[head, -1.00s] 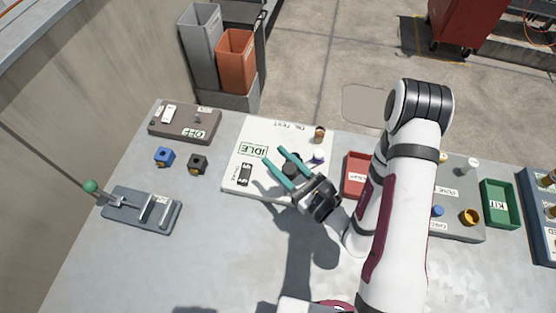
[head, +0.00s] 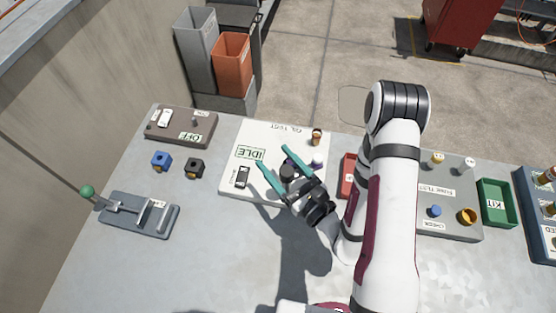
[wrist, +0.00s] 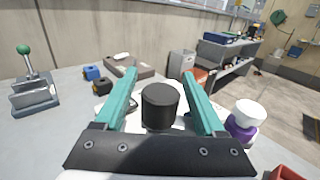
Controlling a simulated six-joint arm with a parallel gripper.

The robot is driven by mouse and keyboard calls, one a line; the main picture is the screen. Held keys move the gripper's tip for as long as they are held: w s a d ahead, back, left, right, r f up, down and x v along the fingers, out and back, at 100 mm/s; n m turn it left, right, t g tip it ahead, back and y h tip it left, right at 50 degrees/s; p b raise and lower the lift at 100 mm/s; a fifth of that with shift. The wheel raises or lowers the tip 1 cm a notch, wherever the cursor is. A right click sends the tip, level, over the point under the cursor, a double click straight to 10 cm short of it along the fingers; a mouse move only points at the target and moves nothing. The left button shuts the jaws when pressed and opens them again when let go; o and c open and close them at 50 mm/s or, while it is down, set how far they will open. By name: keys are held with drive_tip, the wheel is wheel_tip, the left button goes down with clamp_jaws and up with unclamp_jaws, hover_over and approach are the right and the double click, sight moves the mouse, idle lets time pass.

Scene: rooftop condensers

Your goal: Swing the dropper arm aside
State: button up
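My gripper (head: 273,157) is open over the white plate (head: 232,150) marked OIL TEST and IDLE, pointing to its far side. A black round knob or cylinder (head: 287,172) stands between the two teal fingers. In the wrist view the black cylinder (wrist: 160,104) sits upright between the fingers (wrist: 160,90), with a gap on each side. A bottle with a white cap and purple body (wrist: 244,120) stands just outside the right finger; it also shows in the head view (head: 317,161). I cannot clearly make out a dropper arm; my fingers cover part of the plate.
A brown-capped vial (head: 316,137) stands at the plate's far right. To the left are a blue block (head: 161,160), a black block (head: 195,168), a green-knobbed lever fixture (head: 140,215) and an OFF box (head: 182,125). A red tray (head: 347,176) and FLAME TEST board (head: 440,215) lie right.

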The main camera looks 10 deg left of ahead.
idle(0.5)
drive_tip(key=d+n+g+y, duration=0.4)
drive_tip(key=d+n+g, duration=0.7)
drive_tip(key=d+g, duration=0.4)
drive_tip(key=s+a+r+n+g+h, duration=0.3)
drive_tip(key=s+r+n+h, duration=0.3)
drive_tip(key=s+r+h, duration=0.3)
drive_tip(key=s+d+r+n+t+h, duration=0.1)
drive_tip(key=s+n+t+h, duration=0.1)
drive_tip(key=s, duration=0.3)
drive_tip(key=s+d+n+t+h, duration=0.1)
drive_tip(key=s+t+h, duration=0.2)
drive_tip(key=s, duration=0.3)
drive_tip(key=shift+d+r+n+t+h, duration=0.25)
drive_tip(key=shift+r+n+t+h, duration=0.15)
drive_tip(key=shift+h, duration=0.4)
drive_tip(key=shift+w, duration=0.1)
drive_tip(key=shift+c, duration=0.2)
